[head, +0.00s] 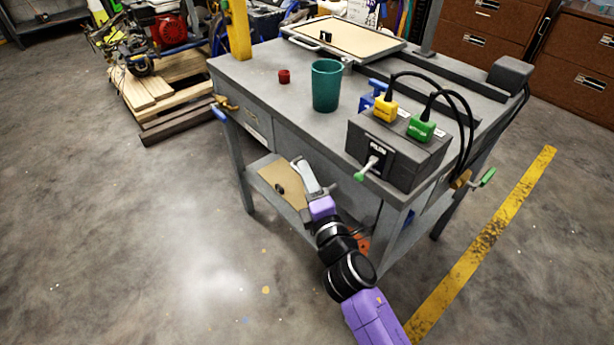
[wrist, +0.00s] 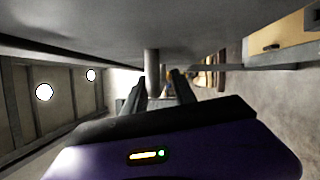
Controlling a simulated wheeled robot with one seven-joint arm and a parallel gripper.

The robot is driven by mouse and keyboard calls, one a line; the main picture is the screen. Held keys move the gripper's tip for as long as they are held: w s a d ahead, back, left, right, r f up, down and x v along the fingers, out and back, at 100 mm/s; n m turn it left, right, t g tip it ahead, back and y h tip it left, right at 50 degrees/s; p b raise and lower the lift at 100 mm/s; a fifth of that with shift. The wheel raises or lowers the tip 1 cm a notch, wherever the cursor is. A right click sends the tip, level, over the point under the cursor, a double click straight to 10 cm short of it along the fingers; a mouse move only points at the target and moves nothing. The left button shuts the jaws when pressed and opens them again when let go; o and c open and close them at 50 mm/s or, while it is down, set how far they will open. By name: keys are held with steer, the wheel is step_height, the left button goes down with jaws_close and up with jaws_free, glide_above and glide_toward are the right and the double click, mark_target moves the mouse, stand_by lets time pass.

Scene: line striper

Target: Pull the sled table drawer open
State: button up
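The sled table (head: 265,75) is a grey metal workbench in the head view. A narrow drawer front with a small label (head: 252,116) shows at the left of its near side, and a wider grey front panel (head: 345,190) is to its right. My gripper (head: 300,168) is beside that panel, low under the tabletop edge. In the wrist view my gripper (wrist: 161,85) has its two dark fingers apart. A light grey post (wrist: 152,62) shows at the fingertips, joined to a grey surface above. I cannot tell whether the fingers touch it.
A tan board lies on the lower shelf below my gripper. The floor (head: 130,230) at left is clear.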

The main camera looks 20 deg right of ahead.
jaws_close()
stand_by(1.4)
